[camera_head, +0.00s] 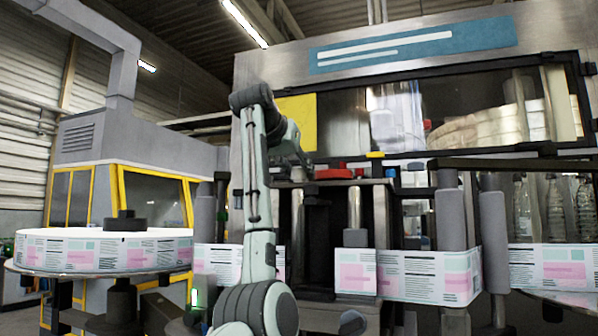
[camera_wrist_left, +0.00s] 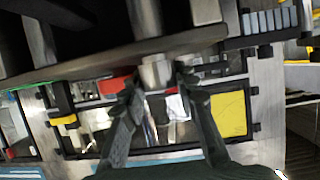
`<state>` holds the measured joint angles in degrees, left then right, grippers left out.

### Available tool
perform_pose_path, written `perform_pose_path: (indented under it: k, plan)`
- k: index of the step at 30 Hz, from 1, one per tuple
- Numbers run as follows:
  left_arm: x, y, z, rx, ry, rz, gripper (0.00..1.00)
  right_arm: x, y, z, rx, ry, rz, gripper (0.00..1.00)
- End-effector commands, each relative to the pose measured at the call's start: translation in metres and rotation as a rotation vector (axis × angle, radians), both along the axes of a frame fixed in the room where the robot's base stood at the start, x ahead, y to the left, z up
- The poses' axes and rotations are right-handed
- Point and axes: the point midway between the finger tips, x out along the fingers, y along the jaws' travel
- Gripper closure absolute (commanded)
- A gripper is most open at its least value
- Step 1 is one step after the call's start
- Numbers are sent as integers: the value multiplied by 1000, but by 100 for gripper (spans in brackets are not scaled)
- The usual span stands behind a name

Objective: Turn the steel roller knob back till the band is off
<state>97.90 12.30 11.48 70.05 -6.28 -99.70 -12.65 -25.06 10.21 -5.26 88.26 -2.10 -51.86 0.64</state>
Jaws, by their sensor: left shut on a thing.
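My left gripper (camera_head: 302,160) is high up at the front of the labeller, at the end of my raised arm. In the left wrist view the steel knob (camera_wrist_left: 156,72) sits between the two fingertips of the left gripper (camera_wrist_left: 158,82), which is shut on it. In the head view I cannot make the knob out behind the gripper. The printed pink and teal band (camera_head: 430,277) runs around the grey rollers at the right. Another stretch of it shows left of centre, partly behind my arm. My right gripper is not in view.
The label reel (camera_head: 100,255) lies on a round plate at the left. A red part (camera_head: 335,173) is right of the left gripper. A yellow panel (camera_head: 296,122) is behind the arm. Grey rollers (camera_head: 447,215) and clear bottles (camera_head: 556,208) stand at the right.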

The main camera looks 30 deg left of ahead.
Motion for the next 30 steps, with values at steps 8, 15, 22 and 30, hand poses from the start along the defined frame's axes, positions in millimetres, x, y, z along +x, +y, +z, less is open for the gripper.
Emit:
perform_pose_path:
  k: [8,15,22,30]
  plan:
    - [0,-1,1,6,-1,206,100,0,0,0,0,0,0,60]
    - [0,-1,2,4,-3,433,100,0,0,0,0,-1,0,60]
    - [0,-1,2,5,-3,649,100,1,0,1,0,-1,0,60]
    - [-1,0,3,5,-3,864,100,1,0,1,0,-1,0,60]
